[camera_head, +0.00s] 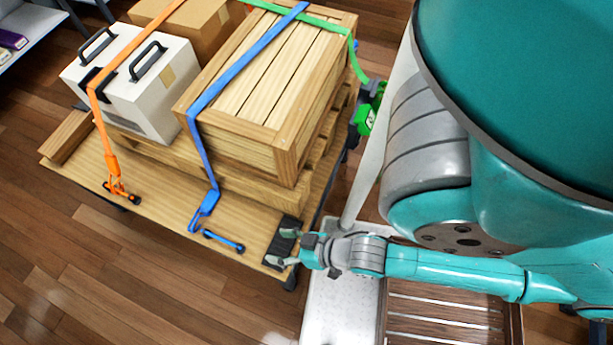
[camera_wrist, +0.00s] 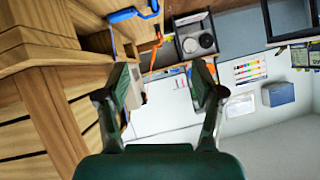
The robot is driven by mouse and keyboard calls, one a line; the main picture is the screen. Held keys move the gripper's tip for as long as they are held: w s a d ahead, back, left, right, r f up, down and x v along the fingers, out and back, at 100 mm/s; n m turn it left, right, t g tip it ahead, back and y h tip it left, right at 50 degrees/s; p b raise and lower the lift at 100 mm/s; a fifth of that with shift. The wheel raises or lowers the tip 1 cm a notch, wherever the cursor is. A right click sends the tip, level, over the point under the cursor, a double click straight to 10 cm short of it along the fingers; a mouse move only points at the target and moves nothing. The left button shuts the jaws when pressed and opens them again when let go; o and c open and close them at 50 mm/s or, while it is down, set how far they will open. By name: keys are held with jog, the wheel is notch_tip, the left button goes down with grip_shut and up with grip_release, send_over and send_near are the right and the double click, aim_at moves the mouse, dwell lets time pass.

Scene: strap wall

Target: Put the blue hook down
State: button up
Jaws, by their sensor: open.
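The blue hook (camera_head: 203,211) hangs at the lower end of the blue strap (camera_head: 203,105), at the front edge of the wooden platform. A short blue bar (camera_head: 223,240) is just right of it; I cannot tell whether they touch. A blue piece (camera_wrist: 133,14) shows at the top left of the wrist view, beyond the fingers. My gripper (camera_head: 284,248) is at the platform's front right corner, to the right of the hook and apart from it. In the wrist view my gripper (camera_wrist: 161,88) is open, with nothing between its fingers.
The wooden crate (camera_head: 235,154) stands on the platform (camera_head: 155,190) behind my gripper. A dark block (camera_head: 289,228) is by my fingers. An orange strap (camera_head: 107,138) crosses a white case (camera_head: 155,110); a green ratchet (camera_head: 366,119) is at right. Floor is clear in front.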

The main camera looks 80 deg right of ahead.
jog(key=s+a+r+n+t, duration=0.1)
jog(key=s+r+n+t, duration=0.2)
jog(key=r, duration=1)
jog(key=s, duration=0.3)
jog(key=shift+s+n+y, duration=0.15)
jog(key=shift+n+y, duration=0.15)
jog(key=shift+n, duration=0.1)
